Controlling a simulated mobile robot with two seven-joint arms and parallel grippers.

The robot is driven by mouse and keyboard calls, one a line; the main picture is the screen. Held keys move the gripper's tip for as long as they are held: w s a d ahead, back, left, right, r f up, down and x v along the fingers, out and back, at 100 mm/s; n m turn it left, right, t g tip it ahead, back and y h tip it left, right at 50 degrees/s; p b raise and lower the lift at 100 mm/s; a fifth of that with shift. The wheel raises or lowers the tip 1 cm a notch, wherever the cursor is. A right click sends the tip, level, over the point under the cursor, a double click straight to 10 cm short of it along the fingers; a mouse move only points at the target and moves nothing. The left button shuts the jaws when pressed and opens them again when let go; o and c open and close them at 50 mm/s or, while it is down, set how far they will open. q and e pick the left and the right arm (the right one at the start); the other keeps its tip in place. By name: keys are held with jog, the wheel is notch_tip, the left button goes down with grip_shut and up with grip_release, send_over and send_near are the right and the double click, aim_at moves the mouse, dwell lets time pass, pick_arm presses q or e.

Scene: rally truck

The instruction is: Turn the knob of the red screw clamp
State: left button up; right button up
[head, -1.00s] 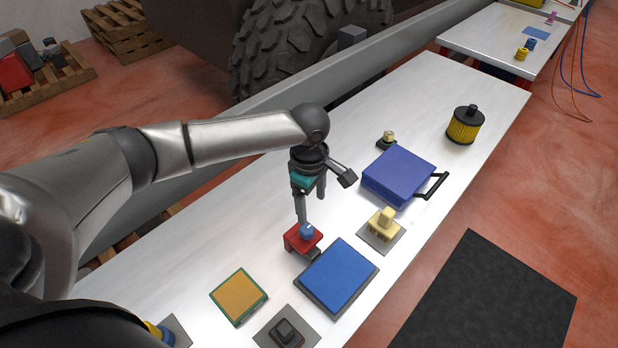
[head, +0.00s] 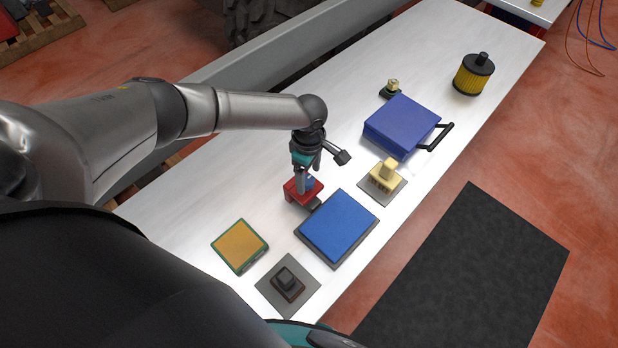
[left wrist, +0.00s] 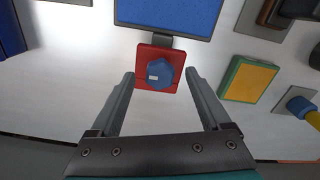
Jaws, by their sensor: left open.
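In the head view the knob (head: 310,182) is partly hidden by a finger. My left gripper (head: 307,185) points down over the clamp. In the left wrist view my left gripper (left wrist: 160,80) is open, with one finger on each side of the knob and gaps between. I cannot tell whether the fingertips reach down to the knob's height. My right gripper is not in view.
A blue pad (head: 338,228) lies close beside the clamp. An orange pad with green edges (head: 240,245), a dark block on a grey plate (head: 288,284), a cream block (head: 384,174) and a blue case (head: 400,125) stand around. The table (head: 215,208) left of the clamp is bare.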

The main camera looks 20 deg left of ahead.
pick_arm(q)
jog(key=shift+f, duration=0.85)
grip_shut()
